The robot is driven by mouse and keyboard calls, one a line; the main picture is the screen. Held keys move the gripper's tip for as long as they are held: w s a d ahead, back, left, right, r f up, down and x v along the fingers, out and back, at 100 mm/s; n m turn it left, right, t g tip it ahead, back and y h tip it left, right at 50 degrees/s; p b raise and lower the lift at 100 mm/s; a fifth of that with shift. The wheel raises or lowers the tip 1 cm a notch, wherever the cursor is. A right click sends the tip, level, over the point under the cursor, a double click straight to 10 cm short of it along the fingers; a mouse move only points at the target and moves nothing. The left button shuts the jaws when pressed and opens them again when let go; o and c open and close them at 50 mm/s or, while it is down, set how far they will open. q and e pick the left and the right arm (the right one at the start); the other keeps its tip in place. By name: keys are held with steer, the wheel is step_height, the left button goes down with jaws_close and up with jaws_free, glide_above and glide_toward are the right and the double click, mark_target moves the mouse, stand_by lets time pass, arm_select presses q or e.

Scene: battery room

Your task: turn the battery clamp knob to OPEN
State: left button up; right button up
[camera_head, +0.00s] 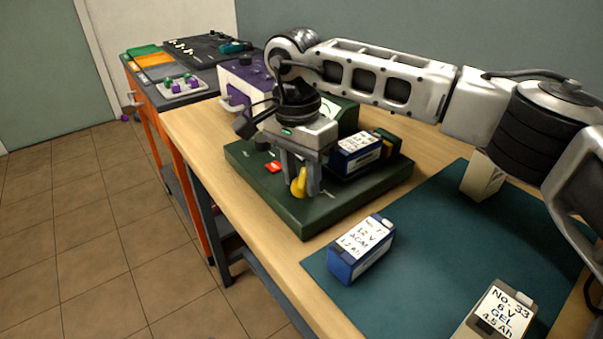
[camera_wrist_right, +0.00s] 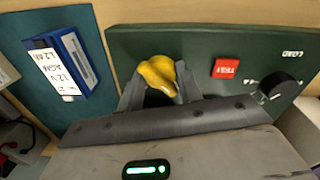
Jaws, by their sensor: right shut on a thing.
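The yellow clamp knob (camera_head: 298,182) stands on the dark green tester board (camera_head: 305,218), near its front edge. My right gripper (camera_head: 300,185) points down over the board and is shut on the knob. In the right wrist view the knob (camera_wrist_right: 158,74) sits between the two fingers of the right gripper (camera_wrist_right: 160,90). Any OPEN marking around the knob is hidden by the gripper. A blue battery (camera_head: 358,152) sits on the board just behind and right of the gripper. My left gripper is not in view.
A red TEST button (camera_wrist_right: 226,68) and a black LOAD dial (camera_wrist_right: 281,88) are on the board beside the knob. A blue 12 V battery (camera_head: 361,250) and a 6 V battery (camera_head: 500,312) stand on the teal mat (camera_head: 425,262). A purple device (camera_head: 245,82) stands behind.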

mark_target(296, 179)
steer(key=shift+r, duration=0.15)
steer(key=o, duration=0.7)
steer(key=r, duration=1)
steer(key=a+r+p, duration=0.1)
steer(key=r, duration=0.4)
steer(key=shift+w+r, duration=0.35)
steer(key=shift+r, duration=0.05)
